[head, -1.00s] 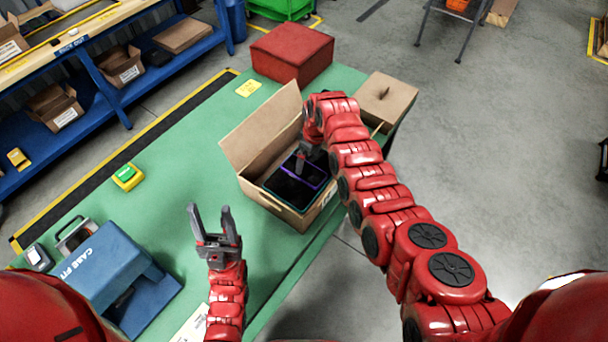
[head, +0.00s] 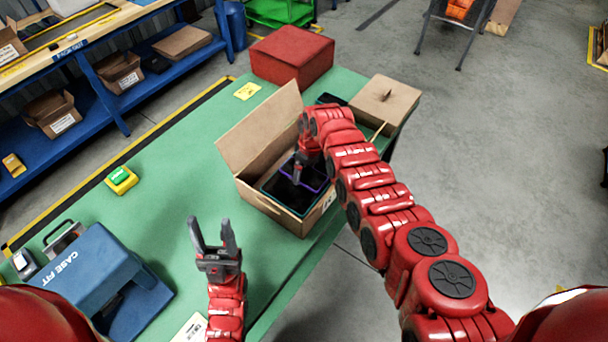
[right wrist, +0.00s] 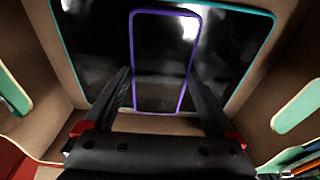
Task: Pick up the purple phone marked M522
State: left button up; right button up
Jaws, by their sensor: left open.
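A purple-edged phone (head: 315,181) lies screen-up inside the open, tilted brown carton (head: 268,209). It rests on a larger teal-edged tablet (head: 281,197). In the right wrist view the phone (right wrist: 163,50) is dark and glossy, and the tablet (right wrist: 95,45) spreads around it. No M522 marking is readable. My right gripper (head: 298,178) points down into the carton. In the right wrist view its fingers (right wrist: 162,78) are apart, one toward each long side of the phone; contact cannot be told. My left gripper (head: 212,228) is open and empty, left of the carton.
The carton's raised flap (head: 258,130) stands at its back left. A red box (head: 292,55) and a closed brown box (head: 384,103) stand behind, with a dark device (head: 328,99) between. A blue case-fit stand (head: 95,270) is front left. The green table's (head: 180,150) middle is clear.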

jog(key=c, duration=0.7)
jog(key=shift+r, duration=0.1)
